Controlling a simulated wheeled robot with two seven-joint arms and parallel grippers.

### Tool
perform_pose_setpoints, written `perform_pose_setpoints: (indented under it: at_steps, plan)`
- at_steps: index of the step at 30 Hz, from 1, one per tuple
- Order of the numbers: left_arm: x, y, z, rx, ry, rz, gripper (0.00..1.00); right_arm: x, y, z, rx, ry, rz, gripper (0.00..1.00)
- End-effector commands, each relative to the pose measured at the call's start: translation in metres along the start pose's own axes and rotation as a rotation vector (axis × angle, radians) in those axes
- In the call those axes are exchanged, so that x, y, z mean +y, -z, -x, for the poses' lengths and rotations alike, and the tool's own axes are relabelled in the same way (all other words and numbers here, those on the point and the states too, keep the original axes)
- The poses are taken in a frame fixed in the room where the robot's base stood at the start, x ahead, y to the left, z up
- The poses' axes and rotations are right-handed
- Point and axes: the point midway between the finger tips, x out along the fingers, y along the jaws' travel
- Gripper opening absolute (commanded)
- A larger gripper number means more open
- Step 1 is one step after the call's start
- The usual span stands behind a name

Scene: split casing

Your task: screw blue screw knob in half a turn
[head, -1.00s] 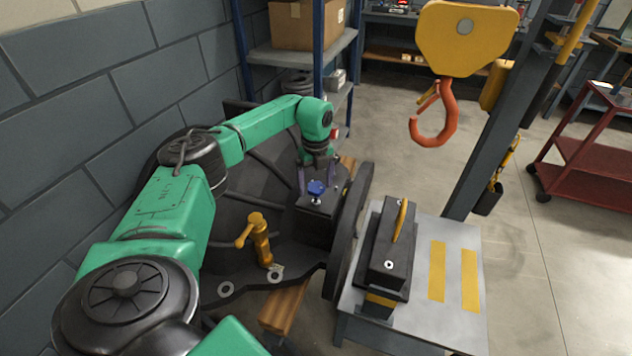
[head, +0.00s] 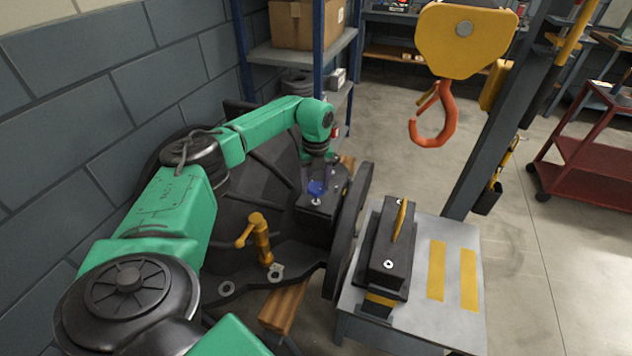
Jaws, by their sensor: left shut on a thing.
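The blue screw knob (head: 315,188) sits on top of a dark block (head: 322,207) on the black casing (head: 235,200). My left gripper (head: 315,180) points down from the green arm and is shut on the knob, its fingers partly lost against the dark casing. The screw below the knob is only just visible. My right gripper is not in view.
A yellow crank handle (head: 258,238) stands on the casing left of the knob. A grey table (head: 458,318) at right holds a dark block with a yellow handle (head: 398,235). An orange hook (head: 435,118) hangs above. Open floor lies right of the table.

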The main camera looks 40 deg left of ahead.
Motion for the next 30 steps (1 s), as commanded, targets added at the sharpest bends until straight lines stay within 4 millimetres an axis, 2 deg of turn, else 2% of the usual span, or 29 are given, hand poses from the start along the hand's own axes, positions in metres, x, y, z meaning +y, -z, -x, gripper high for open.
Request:
perform_pose_setpoints:
  at_steps: [11,30]
  plan:
    - [-0.0007,-0.0006,0.0020,-0.002,0.004,-0.352,0.06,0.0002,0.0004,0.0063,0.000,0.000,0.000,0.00]
    - [-0.0008,-0.0012,0.0021,-0.005,0.004,-0.960,0.06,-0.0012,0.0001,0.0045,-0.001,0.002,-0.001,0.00]
